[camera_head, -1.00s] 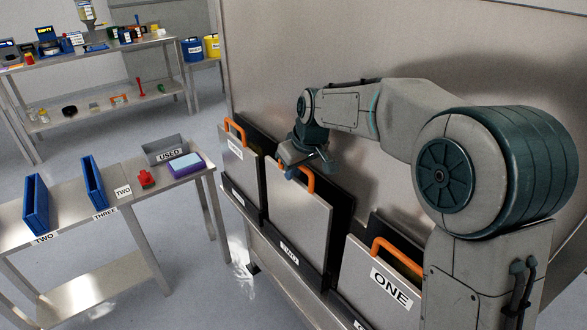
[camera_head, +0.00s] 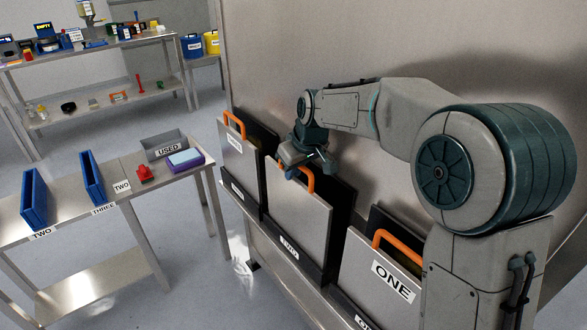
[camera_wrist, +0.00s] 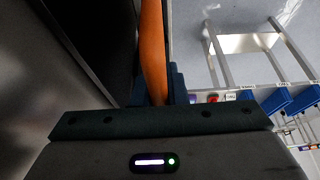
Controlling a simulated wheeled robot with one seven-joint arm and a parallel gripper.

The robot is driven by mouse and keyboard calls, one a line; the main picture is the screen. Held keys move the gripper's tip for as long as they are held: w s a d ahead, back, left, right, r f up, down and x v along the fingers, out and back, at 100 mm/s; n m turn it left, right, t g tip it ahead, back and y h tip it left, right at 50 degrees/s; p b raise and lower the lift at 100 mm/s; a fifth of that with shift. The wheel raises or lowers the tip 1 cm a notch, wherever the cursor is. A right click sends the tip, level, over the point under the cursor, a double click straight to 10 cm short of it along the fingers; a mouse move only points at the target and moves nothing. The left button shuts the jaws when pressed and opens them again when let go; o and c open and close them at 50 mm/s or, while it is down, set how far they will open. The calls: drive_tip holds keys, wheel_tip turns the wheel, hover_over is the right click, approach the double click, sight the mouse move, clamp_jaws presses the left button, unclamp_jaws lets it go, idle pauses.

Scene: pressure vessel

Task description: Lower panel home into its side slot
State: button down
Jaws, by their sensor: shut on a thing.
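A flat grey panel (camera_head: 297,217) with an orange handle (camera_head: 310,181) stands nearly upright at the middle side slot, which is marked TWO (camera_head: 289,247). My gripper (camera_head: 297,172) is shut on this handle from above. In the wrist view the orange handle (camera_wrist: 153,55) runs up from between the dark jaws. The panel's lower edge is close to the slot's dark lip. I cannot tell how deep it sits. A dark backing shows behind the panel on its right.
A panel marked ONE (camera_head: 393,281) stands to the right and another orange-handled panel (camera_head: 238,155) to the left, both near the held one. A side table (camera_head: 140,194) bears blue holders and a grey USED bin (camera_head: 163,147). Floor shows between table and vessel.

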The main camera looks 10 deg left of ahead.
drive_tip(key=shift+f, duration=0.3)
drive_tip(key=c, duration=1.4)
unclamp_jaws()
drive_tip(key=shift+o, duration=0.2)
drive_tip(key=shift+f, duration=0.1)
drive_tip(key=v, duration=1.4)
drive_tip(key=shift+b, duration=0.4)
drive_tip(key=shift+a, duration=0.1)
